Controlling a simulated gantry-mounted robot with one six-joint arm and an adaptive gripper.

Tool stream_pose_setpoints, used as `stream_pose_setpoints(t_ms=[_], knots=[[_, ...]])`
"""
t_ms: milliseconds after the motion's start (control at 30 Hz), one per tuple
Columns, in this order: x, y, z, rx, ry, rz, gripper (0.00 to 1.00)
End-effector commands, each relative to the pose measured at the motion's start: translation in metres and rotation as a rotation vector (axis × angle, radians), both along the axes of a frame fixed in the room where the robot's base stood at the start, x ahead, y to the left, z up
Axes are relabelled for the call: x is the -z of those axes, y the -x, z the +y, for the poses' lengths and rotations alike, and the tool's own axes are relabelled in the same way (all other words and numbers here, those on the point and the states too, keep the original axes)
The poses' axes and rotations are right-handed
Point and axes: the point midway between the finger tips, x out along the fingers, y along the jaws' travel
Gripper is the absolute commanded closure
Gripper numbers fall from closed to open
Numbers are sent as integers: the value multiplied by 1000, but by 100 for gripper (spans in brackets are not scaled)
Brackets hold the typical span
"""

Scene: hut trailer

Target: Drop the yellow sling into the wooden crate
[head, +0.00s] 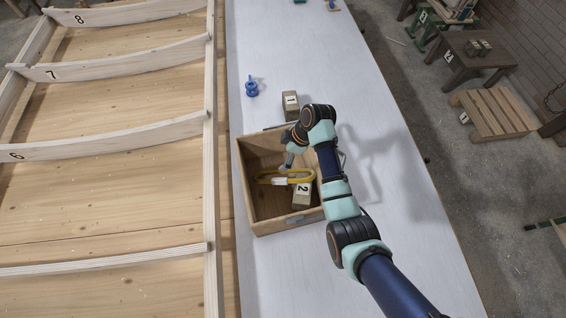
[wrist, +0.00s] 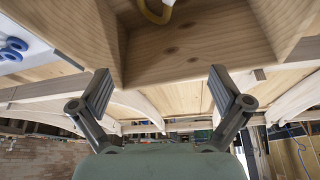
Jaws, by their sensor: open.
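The wooden crate (head: 243,180) stands open on the long white table. The yellow sling (head: 268,180), a loop with a white part, shows within the crate's opening beside block 2 (head: 301,196). Part of the sling also shows at the top edge of the wrist view (wrist: 152,12). My gripper (head: 288,162) is over the far part of the crate, close to the sling. In the wrist view its two fingers (wrist: 162,92) are spread wide with nothing between them. The crate (wrist: 195,62) fills the upper part of that view. Whether the sling touches the crate floor is unclear.
A ribbed wooden structure (head: 110,180) runs along the left. My arm crosses the table's right side. The table's far part is mostly clear.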

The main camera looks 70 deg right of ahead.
Motion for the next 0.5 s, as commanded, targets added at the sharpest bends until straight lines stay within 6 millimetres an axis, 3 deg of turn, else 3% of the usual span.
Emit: stream_pose_setpoints(t_ms=[133,500], knots=[[-10,3,-2,1,1,-1,0],[-66,27,-8,1,1,0,0]])
